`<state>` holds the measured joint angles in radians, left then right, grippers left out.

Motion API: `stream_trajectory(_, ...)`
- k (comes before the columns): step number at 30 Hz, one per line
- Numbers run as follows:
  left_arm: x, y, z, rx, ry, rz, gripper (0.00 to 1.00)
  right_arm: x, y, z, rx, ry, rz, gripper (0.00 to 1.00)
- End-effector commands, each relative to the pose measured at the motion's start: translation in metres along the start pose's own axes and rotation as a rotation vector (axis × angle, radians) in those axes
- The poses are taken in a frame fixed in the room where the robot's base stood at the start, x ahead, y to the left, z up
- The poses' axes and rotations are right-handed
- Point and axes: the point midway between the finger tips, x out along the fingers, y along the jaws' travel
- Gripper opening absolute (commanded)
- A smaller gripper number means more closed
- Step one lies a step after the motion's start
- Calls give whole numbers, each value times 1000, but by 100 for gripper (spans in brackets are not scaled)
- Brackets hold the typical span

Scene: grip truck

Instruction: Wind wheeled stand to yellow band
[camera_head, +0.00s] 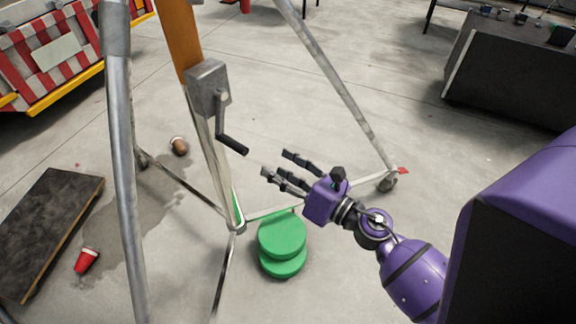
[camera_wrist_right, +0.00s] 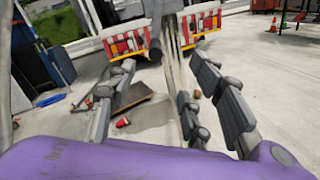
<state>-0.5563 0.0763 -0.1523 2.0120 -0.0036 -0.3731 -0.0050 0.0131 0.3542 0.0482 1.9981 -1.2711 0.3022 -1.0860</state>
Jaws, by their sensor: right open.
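The wheeled stand (camera_head: 212,150) is a grey metal mast on splayed legs, with a castor at the right leg. A yellow-orange section (camera_head: 181,38) shows on its upper mast, cut off by the top edge. A grey winch box (camera_head: 208,88) sits on the mast, with a crank whose black handle (camera_head: 232,145) points down to the right. My right gripper (camera_head: 277,163) is open and empty, a little right of and below the handle, fingers pointing toward the mast. In the right wrist view the mast (camera_wrist_right: 173,60) stands beyond the open fingers (camera_wrist_right: 160,75). My left gripper is out of view.
Green round discs (camera_head: 282,240) lie at the stand's foot. A dark board (camera_head: 50,225), a red cup (camera_head: 86,261) and a brown cup (camera_head: 179,146) are on the floor at left. A red-white striped truck part (camera_head: 60,50) is behind; a dark bench (camera_head: 510,70) stands at upper right.

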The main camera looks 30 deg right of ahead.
Motion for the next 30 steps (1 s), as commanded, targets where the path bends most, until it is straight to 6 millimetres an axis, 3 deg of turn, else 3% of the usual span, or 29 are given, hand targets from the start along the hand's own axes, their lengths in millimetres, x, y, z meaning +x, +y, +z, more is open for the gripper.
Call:
stream_trajectory(8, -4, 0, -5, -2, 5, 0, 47, 17, 7, -1, -42, 11, 27, 47)
stream_trajectory(21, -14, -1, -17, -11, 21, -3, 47, 83, 9, -2, -40, 11, 27, 47)
stream_trajectory(30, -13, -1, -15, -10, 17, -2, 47, 123, 8, -4, -39, 13, 25, 47)
